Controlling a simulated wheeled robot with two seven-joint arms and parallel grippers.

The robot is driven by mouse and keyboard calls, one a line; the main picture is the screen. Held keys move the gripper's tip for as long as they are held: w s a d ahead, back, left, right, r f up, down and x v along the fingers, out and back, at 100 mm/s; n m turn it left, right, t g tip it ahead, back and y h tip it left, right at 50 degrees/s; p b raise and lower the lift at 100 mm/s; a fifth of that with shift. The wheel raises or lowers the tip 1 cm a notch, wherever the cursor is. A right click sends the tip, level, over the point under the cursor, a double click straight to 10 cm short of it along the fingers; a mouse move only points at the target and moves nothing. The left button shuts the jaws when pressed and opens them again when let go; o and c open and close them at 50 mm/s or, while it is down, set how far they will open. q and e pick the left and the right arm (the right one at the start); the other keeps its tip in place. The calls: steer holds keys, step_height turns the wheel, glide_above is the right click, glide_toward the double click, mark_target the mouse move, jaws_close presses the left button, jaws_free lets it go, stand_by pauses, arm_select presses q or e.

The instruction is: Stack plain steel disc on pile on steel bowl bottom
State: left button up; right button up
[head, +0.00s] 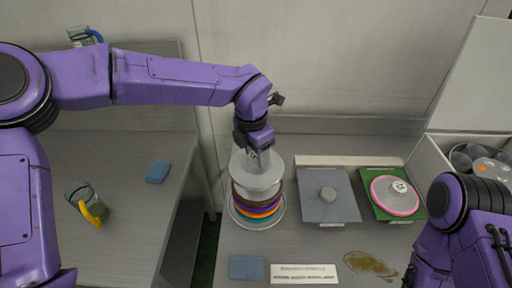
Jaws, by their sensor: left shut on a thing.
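My left gripper (259,155) is shut on the plain steel disc (257,179), gripping it from above. The disc is level and right over the pile. Whether it touches the pile or hangs just above it, I cannot tell. The pile shows brown, purple, orange (258,212) and green edges under it. The pile stands on the steel bowl bottom (237,217), whose pale rim shows around the base. The disc hides the top of the pile. Part of my right arm shows at the lower right, but its gripper does not.
A grey mat (345,210) with a small round knob and a green mat (370,180) with a pink-rimmed disc (396,196) lie right of the pile. A blue pad (247,267), a label strip (303,273) and a brown stain are in front. A bin (440,150) holds round pieces.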

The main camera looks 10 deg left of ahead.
arm_select(q)
steer(key=shift+w+f+n, duration=0.1)
steer(key=shift+n, duration=0.9)
steer(key=shift+f, duration=0.15)
step_height(320, 180, down, 2)
steer(key=shift+f+b, duration=0.1)
steer(key=shift+b, duration=1.15)
steer(key=shift+f, duration=0.55)
steer(key=o, duration=0.8)
